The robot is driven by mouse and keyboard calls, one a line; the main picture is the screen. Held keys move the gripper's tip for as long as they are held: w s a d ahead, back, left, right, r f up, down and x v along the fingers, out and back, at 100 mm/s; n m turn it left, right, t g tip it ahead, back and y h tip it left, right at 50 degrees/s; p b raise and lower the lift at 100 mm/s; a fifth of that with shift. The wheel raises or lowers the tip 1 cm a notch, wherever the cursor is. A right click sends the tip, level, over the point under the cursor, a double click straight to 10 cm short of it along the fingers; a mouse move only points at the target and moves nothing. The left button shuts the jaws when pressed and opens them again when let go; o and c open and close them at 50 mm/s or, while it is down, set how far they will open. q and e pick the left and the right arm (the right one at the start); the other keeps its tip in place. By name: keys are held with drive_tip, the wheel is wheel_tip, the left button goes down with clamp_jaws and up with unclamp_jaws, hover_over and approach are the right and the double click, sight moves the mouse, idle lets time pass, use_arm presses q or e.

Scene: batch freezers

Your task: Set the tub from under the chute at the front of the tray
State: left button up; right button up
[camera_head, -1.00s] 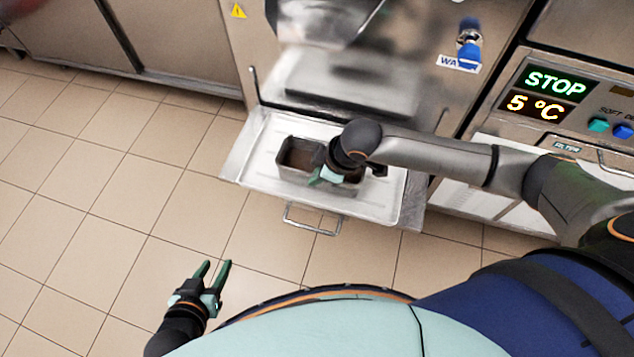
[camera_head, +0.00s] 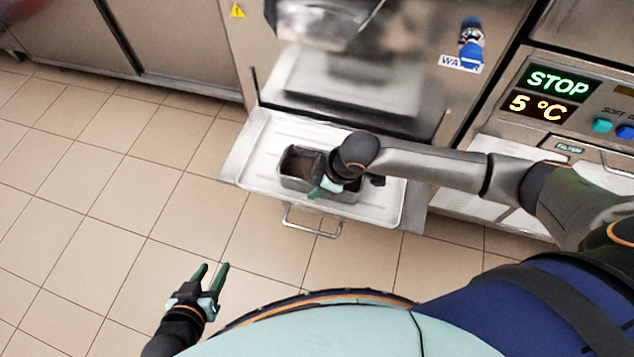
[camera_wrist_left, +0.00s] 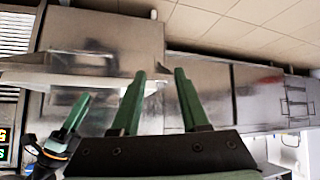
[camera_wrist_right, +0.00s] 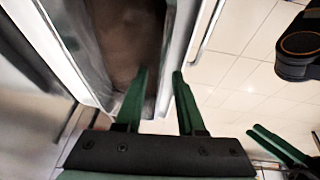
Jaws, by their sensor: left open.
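The tub (camera_head: 322,194), a grey metal oblong pan with a brown inside, is over the middle of the tray (camera_head: 250,160), toward its front edge. I cannot tell whether it touches the tray. My right gripper (camera_head: 325,187) is at the tub, partly covering it. The steel chute (camera_head: 325,20) is above and behind the tray. My left gripper (camera_head: 210,275) is open and empty, low over the floor, away from the tray.
A wire handle (camera_head: 312,225) sticks out below the tray's front edge. The freezer front (camera_head: 345,85) rises behind the tray. A control panel with a STOP display (camera_head: 556,82) is at the right. The tray is bare around the tub, and open tiled floor lies left.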

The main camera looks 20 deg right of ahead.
use_arm(q)
drive_tip(key=shift+f, duration=0.1)
use_arm(e)
drive_tip(key=shift+d+r, duration=0.1)
drive_tip(key=shift+r, duration=0.25)
drive_tip(key=p+v, duration=0.4)
drive_tip(key=v, duration=0.7)
drive_tip(key=s+a+f+m+t+y, duration=0.2)
drive_tip(key=a+m+t+y, duration=0.15)
drive_tip(key=a, duration=0.55)
use_arm(q)
drive_tip(key=r, duration=0.2)
drive_tip(key=shift+w+d+r, duration=0.15)
drive_tip(key=shift+d+r, duration=0.2)
drive_tip(key=shift+r, duration=0.05)
use_arm(e)
drive_tip(key=s+d+f+m+t+h, duration=0.2)
drive_tip(key=s+d+f+m+h, duration=0.1)
drive_tip(key=s+d+f+m, duration=0.2)
wheel_tip(320, 180, down, 3)
drive_tip(key=shift+s+d+r, duration=0.1)
drive_tip(key=shift+s+d, duration=0.75)
drive_tip(key=shift+d, duration=0.35)
